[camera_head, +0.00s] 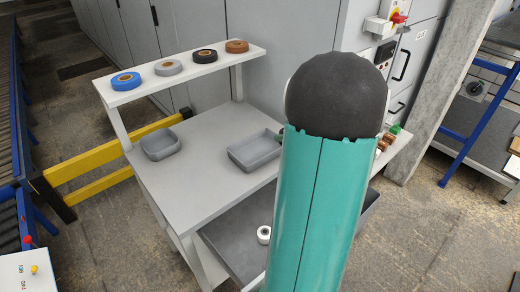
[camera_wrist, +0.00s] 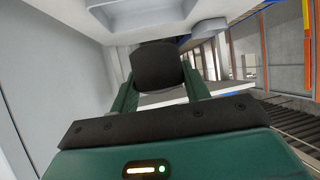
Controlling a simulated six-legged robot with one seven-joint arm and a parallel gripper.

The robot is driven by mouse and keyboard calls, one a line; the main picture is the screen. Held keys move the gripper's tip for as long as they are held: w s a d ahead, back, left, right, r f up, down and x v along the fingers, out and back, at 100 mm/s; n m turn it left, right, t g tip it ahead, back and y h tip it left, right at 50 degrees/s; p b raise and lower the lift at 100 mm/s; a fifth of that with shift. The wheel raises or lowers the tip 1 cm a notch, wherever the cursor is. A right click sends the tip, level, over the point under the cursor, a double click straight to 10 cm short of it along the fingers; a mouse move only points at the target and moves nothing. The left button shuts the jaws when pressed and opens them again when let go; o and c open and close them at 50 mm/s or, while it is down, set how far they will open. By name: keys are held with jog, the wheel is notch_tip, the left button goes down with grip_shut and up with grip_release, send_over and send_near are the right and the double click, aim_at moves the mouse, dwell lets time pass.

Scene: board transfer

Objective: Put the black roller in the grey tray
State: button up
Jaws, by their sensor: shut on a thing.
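In the wrist view, my gripper (camera_wrist: 158,88) is shut on a dark, rounded block-like thing, which looks like the black roller (camera_wrist: 158,66). It sits between the two green fingers. In the head view my own arm hides the gripper and the roller almost wholly. Two grey trays stand on the workbench there: a smaller one (camera_head: 160,157) at the left and a larger grey tray (camera_head: 252,165) at the middle, close beside my arm. Both look empty where visible. My arm covers the area right of the larger tray.
A raised shelf (camera_head: 145,90) at the back of the workbench (camera_head: 190,195) holds a blue roll (camera_head: 118,79), a grey roll, a black roll (camera_head: 204,53) and a brown roll. A white roll (camera_head: 264,233) lies on the lower shelf. Clear bench lies between the trays.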

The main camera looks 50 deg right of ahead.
jog(key=x, duration=0.8)
send_over(257, 153)
jog(key=f, duration=0.3)
jog(key=s+f, duration=0.1)
jog(key=f, duration=0.1)
jog(key=shift+a, duration=0.1)
jog(key=shift+w+f, duration=0.2)
jog(key=shift+f, duration=0.05)
jog(key=shift+w+f, duration=0.2)
jog(key=shift+f, duration=1.5)
jog(key=shift+f, duration=0.1)
jog(key=o, duration=1)
jog(key=shift+f, duration=0.1)
jog(key=shift+o, duration=0.2)
